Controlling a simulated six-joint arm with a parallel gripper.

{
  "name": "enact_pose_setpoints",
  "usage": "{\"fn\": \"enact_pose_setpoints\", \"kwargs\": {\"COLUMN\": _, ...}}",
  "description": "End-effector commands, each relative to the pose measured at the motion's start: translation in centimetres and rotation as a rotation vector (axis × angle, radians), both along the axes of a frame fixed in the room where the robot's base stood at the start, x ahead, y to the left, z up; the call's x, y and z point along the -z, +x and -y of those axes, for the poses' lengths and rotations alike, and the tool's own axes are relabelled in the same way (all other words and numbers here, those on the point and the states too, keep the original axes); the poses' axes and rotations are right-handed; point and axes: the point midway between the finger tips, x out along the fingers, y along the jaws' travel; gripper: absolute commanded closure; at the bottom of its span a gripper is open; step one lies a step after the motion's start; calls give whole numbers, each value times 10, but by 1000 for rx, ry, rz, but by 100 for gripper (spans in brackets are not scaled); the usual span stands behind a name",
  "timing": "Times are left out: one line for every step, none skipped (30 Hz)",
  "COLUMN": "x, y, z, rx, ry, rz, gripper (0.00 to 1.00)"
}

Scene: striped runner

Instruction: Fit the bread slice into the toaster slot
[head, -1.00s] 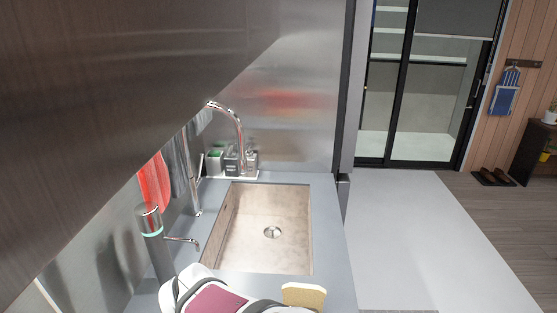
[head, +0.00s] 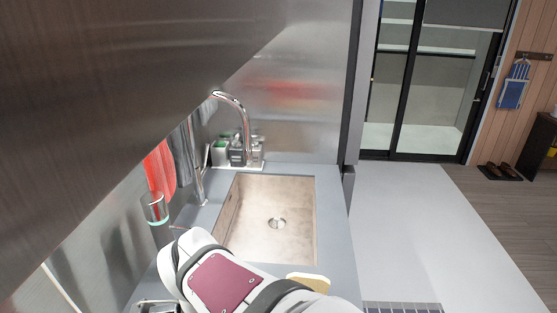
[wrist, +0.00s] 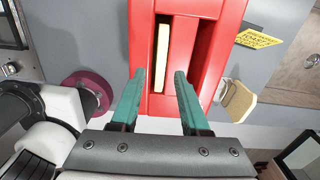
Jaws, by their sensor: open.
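The red toaster (wrist: 204,40) lies ahead of my gripper in the wrist view, with two long slots. A pale bread slice (wrist: 163,45) shows as a narrow strip in the left slot; how deep it sits I cannot tell. The right slot looks dark and empty. My gripper (wrist: 159,75) is open, its teal fingertips apart at the toaster's near end, either side of the line of the slice. Another pale, brown-edged piece like bread (wrist: 241,107) is right of the toaster; it also seems to show in the head view (head: 311,281). The toaster is not visible in the head view.
A sink (head: 268,220) with a tall tap (head: 243,125) is set in the grey counter, bottles (head: 237,152) behind it. A yellow toast label (wrist: 257,38) lies right of the toaster. A metal panel fills the upper left of the head view.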

Motion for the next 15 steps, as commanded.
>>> {"fn": "enact_pose_setpoints", "kwargs": {"x": -15, "y": 1, "z": -1, "rx": 1, "ry": 5, "rz": 6, "gripper": 54}}
{"fn": "enact_pose_setpoints", "kwargs": {"x": -24, "y": 1, "z": -1, "rx": 1, "ry": 4, "rz": 6, "gripper": 54}}
{"fn": "enact_pose_setpoints", "kwargs": {"x": -35, "y": 1, "z": -1, "rx": 1, "ry": 4, "rz": 5, "gripper": 54}}
{"fn": "enact_pose_setpoints", "kwargs": {"x": -43, "y": 1, "z": 0, "rx": 1, "ry": 4, "rz": 4, "gripper": 54}}
{"fn": "enact_pose_setpoints", "kwargs": {"x": -50, "y": 1, "z": 0, "rx": 1, "ry": 3, "rz": 5, "gripper": 54}}
{"fn": "enact_pose_setpoints", "kwargs": {"x": -59, "y": 1, "z": 0, "rx": 1, "ry": 3, "rz": 4, "gripper": 54}}
{"fn": "enact_pose_setpoints", "kwargs": {"x": -65, "y": 1, "z": 0, "rx": 1, "ry": 2, "rz": 3, "gripper": 54}}
{"fn": "enact_pose_setpoints", "kwargs": {"x": -70, "y": 1, "z": 0, "rx": 1, "ry": 2, "rz": 3, "gripper": 54}}
{"fn": "enact_pose_setpoints", "kwargs": {"x": -75, "y": 0, "z": 0, "rx": 0, "ry": 1, "rz": 2, "gripper": 54}}
{"fn": "enact_pose_setpoints", "kwargs": {"x": -78, "y": 0, "z": 0, "rx": 0, "ry": 1, "rz": 2, "gripper": 54}}
{"fn": "enact_pose_setpoints", "kwargs": {"x": -80, "y": 0, "z": 2, "rx": -4, "ry": 1, "rz": 1, "gripper": 54}}
{"fn": "enact_pose_setpoints", "kwargs": {"x": -81, "y": 0, "z": 10, "rx": -28, "ry": 3, "rz": -2, "gripper": 54}}
{"fn": "enact_pose_setpoints", "kwargs": {"x": -80, "y": 0, "z": 21, "rx": -63, "ry": 7, "rz": -7, "gripper": 54}}
{"fn": "enact_pose_setpoints", "kwargs": {"x": -78, "y": -2, "z": 35, "rx": -116, "ry": 14, "rz": -13, "gripper": 54}}
{"fn": "enact_pose_setpoints", "kwargs": {"x": -73, "y": -6, "z": 60, "rx": -208, "ry": 28, "rz": -20, "gripper": 54}}
